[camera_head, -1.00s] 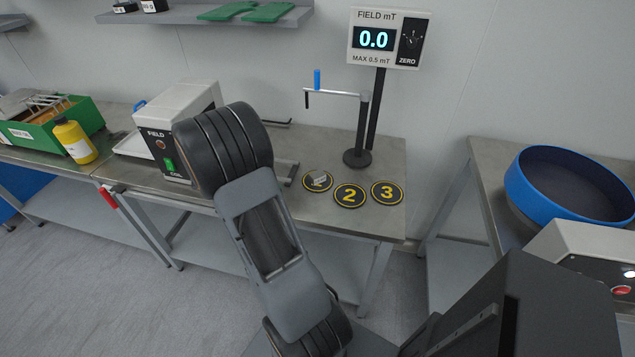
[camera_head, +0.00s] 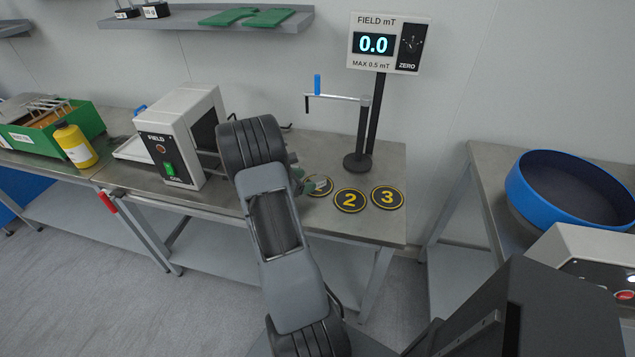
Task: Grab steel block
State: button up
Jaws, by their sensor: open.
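A small grey block (camera_head: 319,184), seemingly the steel block, lies on the black disc (camera_head: 325,191) at the left of a row of three yellow-ringed discs. The disc's number is covered. My arm stands in front of the bench, and its wrist hides most of my gripper (camera_head: 306,184). Only a little of the gripper shows, just left of the block and close to it. It is open, and I see nothing held in it. Whether a finger touches the block cannot be told.
Discs 2 (camera_head: 350,199) and 3 (camera_head: 387,197) lie bare to the right. A stand (camera_head: 361,140) with a side arm rises behind them, below a field meter (camera_head: 388,42) reading 0.0. A white FIELD box (camera_head: 180,135) stands left of my arm.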

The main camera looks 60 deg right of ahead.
aim_at(314, 180)
jog(key=shift+x, duration=2.3)
jog(key=shift+a+f, duration=0.1)
jog(key=shift+c, duration=0.2)
grip_shut()
